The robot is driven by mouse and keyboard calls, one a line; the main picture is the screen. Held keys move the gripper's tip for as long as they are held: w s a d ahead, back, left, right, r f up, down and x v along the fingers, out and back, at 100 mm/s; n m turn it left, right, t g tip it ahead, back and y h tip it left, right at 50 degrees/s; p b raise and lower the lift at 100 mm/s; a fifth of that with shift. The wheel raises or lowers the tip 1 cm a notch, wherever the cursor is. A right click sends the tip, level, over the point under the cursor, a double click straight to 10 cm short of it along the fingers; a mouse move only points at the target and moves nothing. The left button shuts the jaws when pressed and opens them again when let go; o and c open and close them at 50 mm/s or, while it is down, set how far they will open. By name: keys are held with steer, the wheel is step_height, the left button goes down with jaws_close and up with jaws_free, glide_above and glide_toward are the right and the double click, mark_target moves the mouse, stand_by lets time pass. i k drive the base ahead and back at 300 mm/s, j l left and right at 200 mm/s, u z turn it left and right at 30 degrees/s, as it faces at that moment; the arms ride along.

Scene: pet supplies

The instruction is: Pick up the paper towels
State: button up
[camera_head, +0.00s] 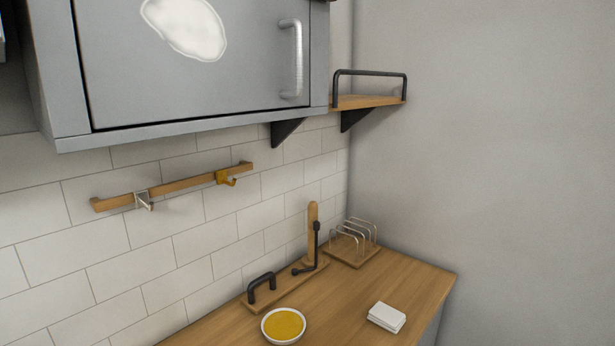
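A small white folded stack (386,317), which looks like paper towels, lies flat on the wooden counter (345,312) near its front right. No towel roll shows. An upright wooden post (312,232) with a black arm beside it stands on a wooden base against the tiled wall, and it carries nothing. My gripper is not in view, so its place relative to the stack cannot be told.
A white bowl (284,326) with yellow-orange contents sits left of the stack. A wire rack (352,243) stands in the back corner. A grey cabinet (200,70) and a small shelf (368,102) hang above. The counter around the stack is clear.

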mark_target(383, 315)
steer(key=i+l, duration=0.6)
steer(key=i, duration=0.25)
